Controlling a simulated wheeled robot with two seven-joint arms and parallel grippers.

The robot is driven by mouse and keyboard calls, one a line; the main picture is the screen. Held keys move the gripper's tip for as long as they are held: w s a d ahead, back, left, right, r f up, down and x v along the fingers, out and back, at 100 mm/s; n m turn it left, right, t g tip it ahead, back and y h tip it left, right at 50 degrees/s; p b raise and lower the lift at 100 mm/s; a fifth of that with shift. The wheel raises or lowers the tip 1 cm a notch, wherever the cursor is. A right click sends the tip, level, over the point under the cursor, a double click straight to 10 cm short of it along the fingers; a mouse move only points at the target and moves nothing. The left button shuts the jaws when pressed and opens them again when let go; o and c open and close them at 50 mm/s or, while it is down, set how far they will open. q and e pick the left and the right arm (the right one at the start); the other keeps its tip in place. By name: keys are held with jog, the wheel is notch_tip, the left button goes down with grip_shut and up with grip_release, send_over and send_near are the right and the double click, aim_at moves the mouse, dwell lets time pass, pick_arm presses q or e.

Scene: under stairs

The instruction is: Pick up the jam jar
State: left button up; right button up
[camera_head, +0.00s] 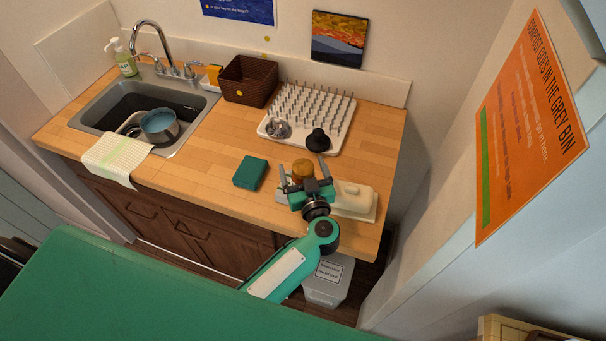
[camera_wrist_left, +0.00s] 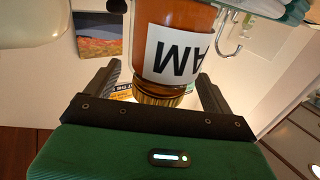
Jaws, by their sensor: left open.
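The jam jar (camera_head: 302,169) is amber with a gold lid and stands on the wooden counter, partly hidden behind my left gripper (camera_head: 304,180). In the left wrist view the jar (camera_wrist_left: 172,40) shows upside down, with a white label and its gold lid low in the picture. The open fingers of my left gripper (camera_wrist_left: 160,88) stand one on either side of the jar's lid end, with gaps showing on both sides. I cannot tell how deep the jar sits between them. My right gripper is not in view.
A white butter dish (camera_head: 354,197) stands close right of my gripper. The counter (camera_head: 205,165) is clear between the sink and green box.

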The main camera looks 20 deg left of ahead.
pick_arm(q)
jog(key=c, duration=1.6)
jog(key=shift+r, duration=0.1)
